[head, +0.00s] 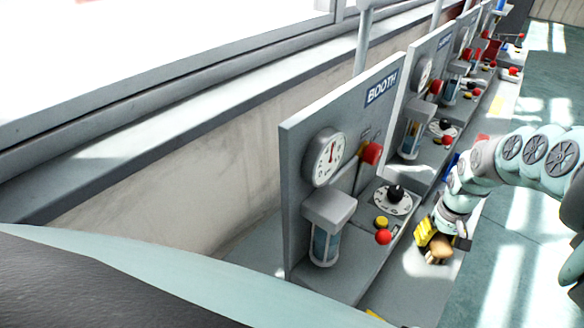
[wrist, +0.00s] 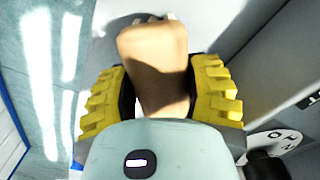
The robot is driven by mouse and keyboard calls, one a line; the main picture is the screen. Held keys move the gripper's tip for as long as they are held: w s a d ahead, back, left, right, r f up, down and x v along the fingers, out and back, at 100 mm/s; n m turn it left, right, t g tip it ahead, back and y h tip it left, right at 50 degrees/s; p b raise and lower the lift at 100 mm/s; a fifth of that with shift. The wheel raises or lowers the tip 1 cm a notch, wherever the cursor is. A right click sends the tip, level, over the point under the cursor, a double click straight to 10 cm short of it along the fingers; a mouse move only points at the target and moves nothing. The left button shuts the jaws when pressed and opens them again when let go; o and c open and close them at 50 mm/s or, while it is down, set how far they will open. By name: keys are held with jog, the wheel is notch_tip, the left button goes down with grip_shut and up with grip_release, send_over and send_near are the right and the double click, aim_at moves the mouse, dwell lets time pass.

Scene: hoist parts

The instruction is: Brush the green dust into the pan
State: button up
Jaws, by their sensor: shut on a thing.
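My gripper (head: 437,245) is low over the grey ledge in front of the nearest booth panel, its yellow ridged fingers closed on a tan, wood-coloured block, which looks like the brush (head: 440,252). In the wrist view the fingers of my gripper (wrist: 160,92) press on both sides of the brush (wrist: 153,50), whose rounded end points away from the palm. Its bristles are not clearly visible, and I cannot tell whether it touches the ledge. I cannot make out green dust or a pan in either view.
The nearest booth panel (head: 300,185) carries a gauge (head: 325,157), a black dial (head: 396,193), a red knob (head: 383,237) and a yellow button (head: 381,222), left of my gripper. More booths recede behind. A blue thing (head: 451,166) lies beyond my wrist. Open floor (head: 505,255) is at right.

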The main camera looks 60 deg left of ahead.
aim_at(433, 246)
jog(key=shift+s+d+p, duration=0.25)
jog(key=shift+s+p, duration=0.3)
jog(key=shift+s, duration=0.6)
jog(key=shift+s+d+r+p, duration=0.1)
jog(key=shift+s+d+p, duration=0.1)
jog(key=shift+s+p, duration=0.35)
jog(key=shift+s+d+p, duration=0.2)
jog(key=shift+s+d, duration=0.05)
jog(key=shift+s, duration=0.55)
jog(key=shift+s+d+p, duration=0.2)
jog(key=shift+s, duration=0.6)
jog(key=shift+s+d+p, duration=0.2)
jog(key=shift+s+d, duration=0.05)
jog(key=shift+s, duration=0.55)
jog(key=shift+s+r+p, duration=0.1)
jog(key=shift+r+p, duration=0.3)
jog(key=shift+p, duration=0.15)
notch_tip(433, 246, up, 5)
jog(key=p, duration=0.4)
jog(key=shift+p, duration=0.4)
notch_tip(433, 246, up, 3)
jog(key=p, duration=0.3)
